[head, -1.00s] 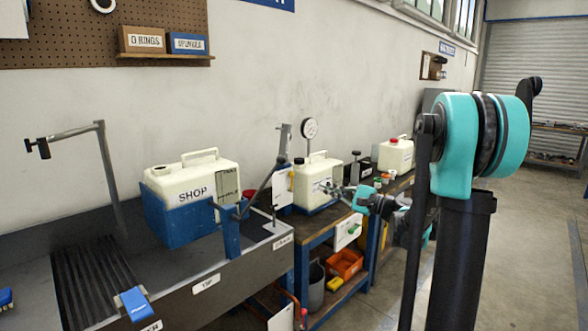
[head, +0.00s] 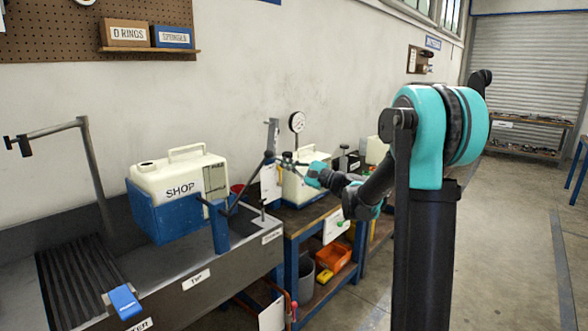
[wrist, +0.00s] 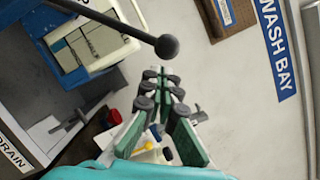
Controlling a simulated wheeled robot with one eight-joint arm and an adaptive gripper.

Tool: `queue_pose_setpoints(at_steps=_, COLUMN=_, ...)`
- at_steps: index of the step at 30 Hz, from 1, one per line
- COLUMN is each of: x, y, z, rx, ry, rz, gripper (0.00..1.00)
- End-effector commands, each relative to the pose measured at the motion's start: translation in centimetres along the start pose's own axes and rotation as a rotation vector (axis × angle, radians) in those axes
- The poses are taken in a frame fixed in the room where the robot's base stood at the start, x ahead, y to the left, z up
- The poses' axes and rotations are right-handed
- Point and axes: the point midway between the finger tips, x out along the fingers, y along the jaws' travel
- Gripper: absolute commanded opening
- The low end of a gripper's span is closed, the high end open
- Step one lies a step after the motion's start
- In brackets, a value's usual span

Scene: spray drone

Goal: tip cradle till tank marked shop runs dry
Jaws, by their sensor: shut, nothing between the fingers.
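The cream tank marked SHOP (head: 182,190) sits about level in the blue cradle (head: 165,220) on the grey bench. A dark lever (head: 246,187) rises from the cradle's blue post (head: 219,230). In the wrist view its round black knob (wrist: 166,46) is just above my fingertips, and the tank (wrist: 90,40) and blue cradle are at upper left. My gripper (head: 284,160) is near the lever's upper end. In the wrist view my gripper (wrist: 160,76) has its green-padded fingers closed together at the tips, holding nothing. Whether it touches the knob I cannot tell.
The bench (head: 172,310) has a ribbed drain at left and a bent pipe (head: 95,170). Behind my gripper are another cream tank (head: 297,188) and a round gauge (head: 297,122). A blue-framed shelf (head: 291,270) holds an orange bin (head: 334,257). Open floor is at right.

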Motion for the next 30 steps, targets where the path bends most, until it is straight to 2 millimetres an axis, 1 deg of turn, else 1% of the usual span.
queue_pose_setpoints(at_steps=4, x=0.5, y=0.0, z=0.6, rx=0.0, ry=-0.001, rz=0.001, gripper=0.0)
queue_pose_setpoints(at_steps=17, x=0.6, y=0.0, z=0.7, rx=-0.003, ry=0.0, rz=0.001, gripper=0.0)
queue_pose_setpoints(at_steps=30, x=1.0, y=-0.4, z=2.0, rx=-0.057, ry=-0.002, rz=0.018, gripper=0.0)
